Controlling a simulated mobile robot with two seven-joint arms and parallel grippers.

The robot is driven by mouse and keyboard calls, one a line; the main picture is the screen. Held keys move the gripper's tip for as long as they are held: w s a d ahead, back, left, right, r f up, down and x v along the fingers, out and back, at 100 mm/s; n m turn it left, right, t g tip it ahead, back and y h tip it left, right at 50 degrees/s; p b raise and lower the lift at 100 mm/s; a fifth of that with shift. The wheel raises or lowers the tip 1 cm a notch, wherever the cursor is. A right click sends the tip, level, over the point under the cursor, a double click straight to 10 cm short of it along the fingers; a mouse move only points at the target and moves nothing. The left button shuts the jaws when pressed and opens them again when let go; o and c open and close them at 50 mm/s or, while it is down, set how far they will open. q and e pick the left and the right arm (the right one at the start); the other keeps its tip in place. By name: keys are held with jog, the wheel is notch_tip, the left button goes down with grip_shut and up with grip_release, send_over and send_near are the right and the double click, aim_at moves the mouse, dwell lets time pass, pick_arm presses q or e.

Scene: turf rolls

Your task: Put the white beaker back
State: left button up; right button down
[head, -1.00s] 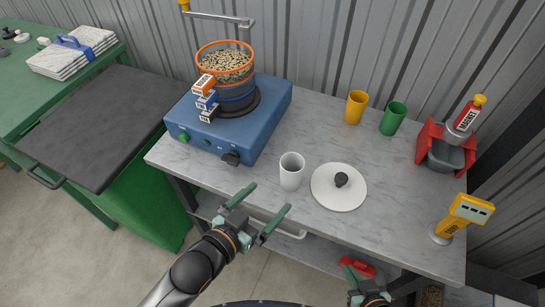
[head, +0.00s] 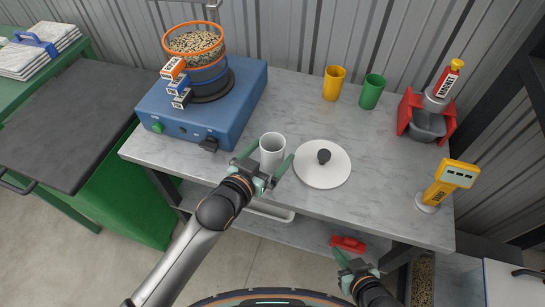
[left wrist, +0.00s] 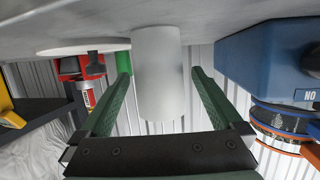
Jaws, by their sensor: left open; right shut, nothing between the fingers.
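The white beaker (head: 272,148) stands upright on the grey marbled bench (head: 235,178), between the blue machine and the round white lid. It also shows in the left wrist view (left wrist: 158,75), between the two green fingers. My left gripper (head: 262,166) is open, with one finger on each side of the beaker's front. In the left wrist view the left gripper (left wrist: 158,88) shows a gap between each finger and the beaker. My right gripper (head: 357,265) is shut and empty, low in front of the bench.
A white lid (head: 322,164) with a black knob lies close right of the beaker. The blue machine (head: 205,115) with sieves stands left. Yellow (head: 334,83) and green (head: 372,92) beakers stand behind. A yellow meter (head: 447,185) and red-framed holder (head: 425,115) are at right.

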pick_arm(q)
jog(key=shift+w+d+f, duration=0.2)
jog(key=shift+w+d, duration=0.15)
jog(key=shift+w, duration=0.1)
jog(key=c, duration=1.4)
jog(key=shift+r, duration=0.1)
jog(key=shift+c, duration=0.9)
